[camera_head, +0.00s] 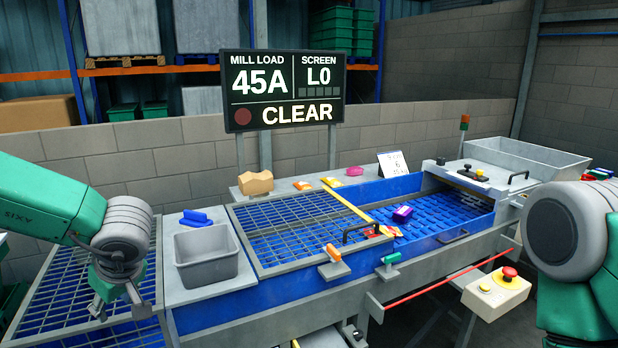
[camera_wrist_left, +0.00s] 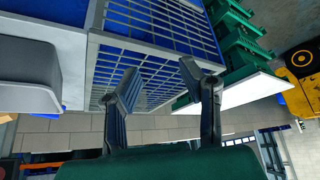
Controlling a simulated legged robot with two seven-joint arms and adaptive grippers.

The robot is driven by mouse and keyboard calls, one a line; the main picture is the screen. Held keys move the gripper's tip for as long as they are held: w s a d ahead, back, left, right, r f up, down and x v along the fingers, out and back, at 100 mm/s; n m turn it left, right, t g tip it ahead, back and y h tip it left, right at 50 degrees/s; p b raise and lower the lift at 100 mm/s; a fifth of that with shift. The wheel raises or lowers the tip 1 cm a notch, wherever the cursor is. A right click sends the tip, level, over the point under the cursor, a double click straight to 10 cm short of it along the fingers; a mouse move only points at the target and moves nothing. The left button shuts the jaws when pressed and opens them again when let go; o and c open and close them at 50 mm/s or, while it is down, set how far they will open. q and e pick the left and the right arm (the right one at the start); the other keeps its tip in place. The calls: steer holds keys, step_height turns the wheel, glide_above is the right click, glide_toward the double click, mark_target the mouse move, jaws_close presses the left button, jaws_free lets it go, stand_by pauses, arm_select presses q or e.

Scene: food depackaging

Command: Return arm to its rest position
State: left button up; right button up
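My left arm comes in from the left in the head view. Its gripper (camera_head: 119,295) hangs over the wire-mesh grate (camera_head: 60,290) at the far left, left of the grey bin (camera_head: 208,266). In the left wrist view the two fingers (camera_wrist_left: 160,88) are spread apart with nothing between them, so the left gripper is open and empty. My right arm shows only as a large rounded joint and green link at the right edge of the head view; its gripper is out of view.
A hinged mesh screen (camera_head: 262,262) covers the blue trough. A purple packet (camera_head: 402,213) lies on the blue belt. A control box (camera_head: 496,292) with a red button sits front right. The display (camera_head: 284,91) reads CLEAR.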

arm_select(q)
steer(key=s+d+f+m+t+h+b, duration=0.1)
steer(key=s+d+f+m+b, duration=0.15)
steer(key=f, duration=0.55)
steer(key=s+d+f+m+t+h+b, duration=0.15)
steer(key=s+f+m, duration=0.25)
steer(key=f, duration=0.4)
steer(key=s+d+f+m+t+b, duration=0.1)
steer(key=s+d+f+m+b, duration=0.15)
steer(key=f, duration=0.65)
steer(key=s+d+f+m+g+h+b, duration=0.1)
steer(key=s+f, duration=0.3)
steer(key=s, duration=0.5)
steer(key=s+d+f+m+g+h+b, duration=0.2)
steer(key=s+f+m+g, duration=0.2)
steer(key=s, duration=0.6)
steer(key=shift+s+d+f, duration=0.3)
steer(key=shift+f, duration=0.4)
steer(key=shift+w, duration=0.2)
